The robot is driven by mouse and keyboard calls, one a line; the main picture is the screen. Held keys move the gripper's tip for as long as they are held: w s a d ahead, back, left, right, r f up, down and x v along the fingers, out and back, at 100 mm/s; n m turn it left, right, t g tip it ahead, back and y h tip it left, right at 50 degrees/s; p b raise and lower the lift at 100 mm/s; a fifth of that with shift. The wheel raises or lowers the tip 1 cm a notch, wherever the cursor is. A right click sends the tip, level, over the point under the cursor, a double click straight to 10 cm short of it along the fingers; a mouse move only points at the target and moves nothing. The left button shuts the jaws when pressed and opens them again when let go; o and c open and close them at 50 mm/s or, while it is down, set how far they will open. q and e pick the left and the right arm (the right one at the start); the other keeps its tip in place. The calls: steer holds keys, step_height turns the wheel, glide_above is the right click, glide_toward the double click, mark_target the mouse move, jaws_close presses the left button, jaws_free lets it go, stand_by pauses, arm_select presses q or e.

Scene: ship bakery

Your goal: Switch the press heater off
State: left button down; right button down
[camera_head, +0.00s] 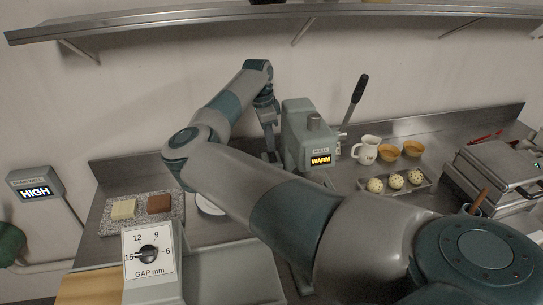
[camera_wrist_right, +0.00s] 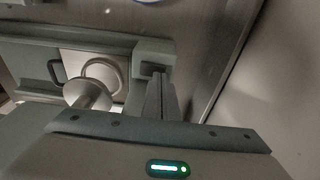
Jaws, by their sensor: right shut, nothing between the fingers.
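The press (camera_head: 297,135) is a grey-green machine on the steel counter, with a black-handled lever (camera_head: 358,90) on its right. Its small display (camera_head: 320,160) reads WARM. My right gripper (camera_head: 271,157) is shut and empty, pointing down close beside the press's left side. In the right wrist view, the shut fingers (camera_wrist_right: 157,98) reach to a small grey-green block with a dark part (camera_wrist_right: 152,70) on the press's side. The fingers partly cover it, and I cannot tell whether they touch it or which way a switch stands. My left gripper is not in view.
A white jug (camera_head: 366,150), two tan cups (camera_head: 400,151) and a tray of dough balls (camera_head: 426,184) stand right of the press. A dial box marked GAP mm (camera_head: 149,257) is in front. A shelf (camera_head: 240,22) runs above.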

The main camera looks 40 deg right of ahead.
steer(key=shift+f+b, duration=0.5)
steer(key=shift+f, duration=0.15)
stand_by(0.8)
steer(key=shift+r, duration=0.1)
step_height(320, 180, up, 7)
steer(key=p, duration=0.2)
steer(key=shift+p, duration=0.35)
stand_by(0.5)
stand_by(0.6)
